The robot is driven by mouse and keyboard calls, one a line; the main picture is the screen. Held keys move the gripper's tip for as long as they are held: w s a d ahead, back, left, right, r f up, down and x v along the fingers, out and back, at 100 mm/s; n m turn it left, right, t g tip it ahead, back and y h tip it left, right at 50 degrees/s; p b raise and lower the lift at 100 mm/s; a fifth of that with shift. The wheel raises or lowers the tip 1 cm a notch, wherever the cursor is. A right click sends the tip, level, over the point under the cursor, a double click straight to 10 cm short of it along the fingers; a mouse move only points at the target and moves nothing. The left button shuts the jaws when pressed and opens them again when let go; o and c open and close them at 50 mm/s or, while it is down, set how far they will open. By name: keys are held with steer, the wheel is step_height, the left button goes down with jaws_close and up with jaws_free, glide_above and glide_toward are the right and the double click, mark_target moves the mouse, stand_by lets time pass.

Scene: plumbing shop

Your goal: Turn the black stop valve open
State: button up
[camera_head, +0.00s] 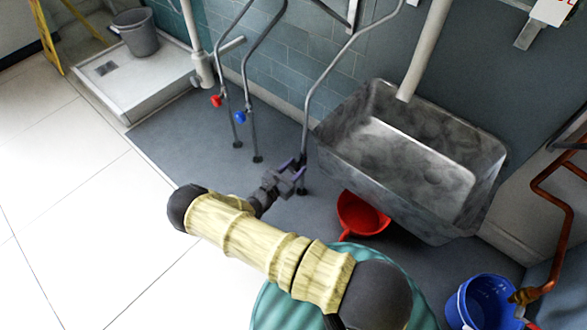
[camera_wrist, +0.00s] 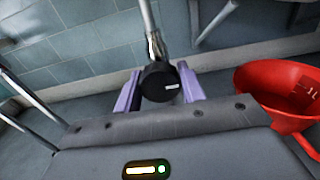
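The black stop valve (camera_wrist: 160,82) shows in the wrist view as a round black knob with a small white mark on its face, at the foot of a grey metal pipe (camera_wrist: 149,25). My gripper (camera_wrist: 160,90) has one purple finger on each side of the knob, close to its edges. I cannot tell whether the fingers press on it. In the head view my gripper (camera_head: 295,168) is at the low end of the pipe (camera_head: 307,110), left of the metal sink, and its fingers hide most of the valve.
Two pipes with a red knob (camera_head: 216,101) and a blue knob (camera_head: 240,117) stand to the left. A blue bucket (camera_head: 485,300) stands at the lower right.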

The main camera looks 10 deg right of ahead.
steer(key=shift+n, duration=0.3)
steer(key=n+p, duration=0.2)
steer(key=n, duration=0.1)
steer(key=n+p, duration=0.1)
steer(key=n, duration=0.3)
steer(key=shift+n, duration=0.4)
steer(key=n, duration=0.4)
steer(key=shift+p, duration=0.35)
steer(key=shift+f+n, duration=0.1)
steer(key=shift+n, duration=2)
steer(key=shift+s, duration=0.1)
steer(key=o, duration=1)
steer(key=shift+c, duration=0.2)
steer(key=shift+a, duration=0.1)
